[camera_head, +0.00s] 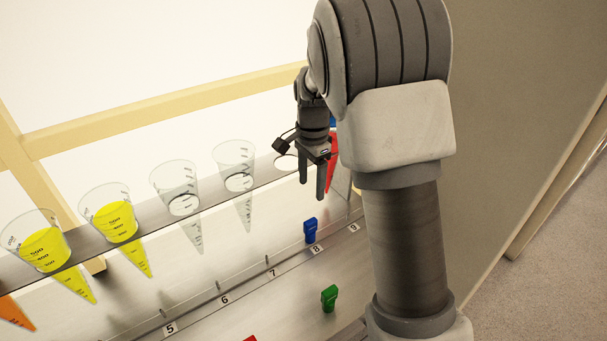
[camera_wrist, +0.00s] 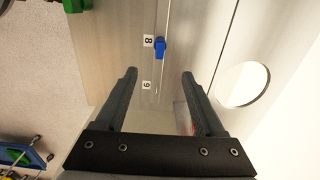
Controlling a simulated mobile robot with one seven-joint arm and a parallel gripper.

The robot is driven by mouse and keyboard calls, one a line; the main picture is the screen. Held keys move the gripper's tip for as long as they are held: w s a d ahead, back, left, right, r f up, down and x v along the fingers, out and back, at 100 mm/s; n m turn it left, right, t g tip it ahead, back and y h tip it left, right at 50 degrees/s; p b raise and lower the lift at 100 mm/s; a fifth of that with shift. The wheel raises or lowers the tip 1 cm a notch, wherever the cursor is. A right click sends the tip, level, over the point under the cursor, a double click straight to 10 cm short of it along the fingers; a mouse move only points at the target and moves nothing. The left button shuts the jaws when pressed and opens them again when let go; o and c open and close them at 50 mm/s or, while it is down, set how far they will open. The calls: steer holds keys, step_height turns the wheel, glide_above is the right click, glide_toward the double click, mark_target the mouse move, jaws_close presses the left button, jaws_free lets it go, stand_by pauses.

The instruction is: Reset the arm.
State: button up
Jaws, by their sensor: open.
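My gripper (camera_head: 321,180) hangs at the right end of the sample shelf in the head view, fingers pointing down. In the wrist view my gripper (camera_wrist: 158,75) has its two fingers wide apart with nothing between them. A blue valve handle (camera_head: 310,229) stands by the label 8 below the gripper; the blue handle also shows in the wrist view (camera_wrist: 160,47), beyond the fingertips. My arm hides part of the shelf's right end and a red piece (camera_head: 332,160) behind the gripper.
Clear cones (camera_head: 233,155) and cones with yellow liquid (camera_head: 116,222) sit in the shelf board's holes. An empty hole (camera_wrist: 244,84) is right of the fingers in the wrist view. A green handle (camera_head: 329,297) stands on the lower ledge. Wooden frame bars (camera_head: 160,112) run behind.

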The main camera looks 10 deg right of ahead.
steer(key=s+r+n+t+p, duration=0.1)
steer(key=s+r+n+p, duration=0.15)
steer(key=s+r, duration=0.45)
steer(key=s+r+n+t+p, duration=0.2)
steer(key=s+r+n, duration=0.25)
steer(key=r, duration=0.45)
steer(key=s+r+n+t+p, duration=0.1)
steer(key=s+r+n, duration=0.2)
steer(key=s, duration=0.4)
steer(key=s+r+n+t+p, duration=0.1)
steer(key=s+r+n+p, duration=0.1)
steer(key=s, duration=0.6)
steer(key=shift+r+n+t, duration=0.3)
steer(key=shift+r+n, duration=0.25)
steer(key=shift+n, duration=0.25)
